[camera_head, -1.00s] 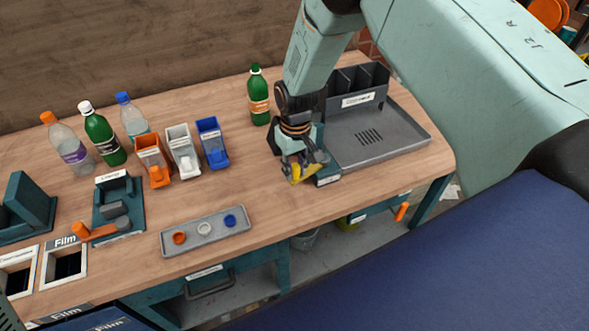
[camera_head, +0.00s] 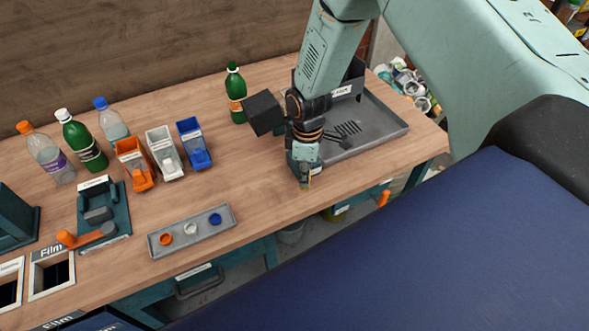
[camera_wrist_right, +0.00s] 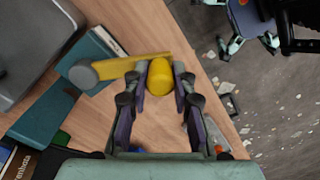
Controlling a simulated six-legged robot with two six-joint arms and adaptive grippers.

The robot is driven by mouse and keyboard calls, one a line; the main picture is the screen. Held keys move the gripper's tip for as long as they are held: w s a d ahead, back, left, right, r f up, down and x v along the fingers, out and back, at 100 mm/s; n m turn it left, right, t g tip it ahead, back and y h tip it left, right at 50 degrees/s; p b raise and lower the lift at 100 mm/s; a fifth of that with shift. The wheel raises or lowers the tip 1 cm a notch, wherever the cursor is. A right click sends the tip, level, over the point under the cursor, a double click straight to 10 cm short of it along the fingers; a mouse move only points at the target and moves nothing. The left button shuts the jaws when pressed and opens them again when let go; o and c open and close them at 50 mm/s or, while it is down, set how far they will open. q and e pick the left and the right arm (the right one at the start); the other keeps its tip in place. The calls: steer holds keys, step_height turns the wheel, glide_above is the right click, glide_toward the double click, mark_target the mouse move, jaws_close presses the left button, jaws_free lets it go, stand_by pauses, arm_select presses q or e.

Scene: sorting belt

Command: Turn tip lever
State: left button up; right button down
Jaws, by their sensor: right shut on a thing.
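The yellow tip lever (camera_wrist_right: 125,66) shows in the right wrist view, running from a grey round pivot (camera_wrist_right: 84,74) to a rounded yellow knob (camera_wrist_right: 160,77). My right gripper (camera_wrist_right: 161,84) is shut on the knob, with one finger on each side. In the head view my right gripper (camera_head: 304,182) is low at the table's front edge, beside the grey tray (camera_head: 385,137). My left gripper is not in view.
Green bottle (camera_head: 236,95) stands behind my right arm. Orange, white and blue bins (camera_head: 194,145) and more bottles stand left. A small cap tray (camera_head: 178,240) and clamp fixture (camera_head: 104,210) lie nearer the front. The wood between them and my gripper is clear.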

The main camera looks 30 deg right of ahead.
steer(key=shift+s+d+n+b, duration=0.15)
steer(key=shift+s+d+n, duration=0.05)
steer(key=shift+d+n, duration=0.75)
steer(key=shift+s+d+n+b, duration=0.1)
steer(key=shift+s+d+n, duration=0.15)
steer(key=shift+d+n, duration=0.7)
steer(key=shift+s+d+n+b, duration=0.2)
steer(key=shift+d+n, duration=0.5)
steer(key=shift+n, duration=0.5)
steer(key=c, duration=1.1)
jaws_free()
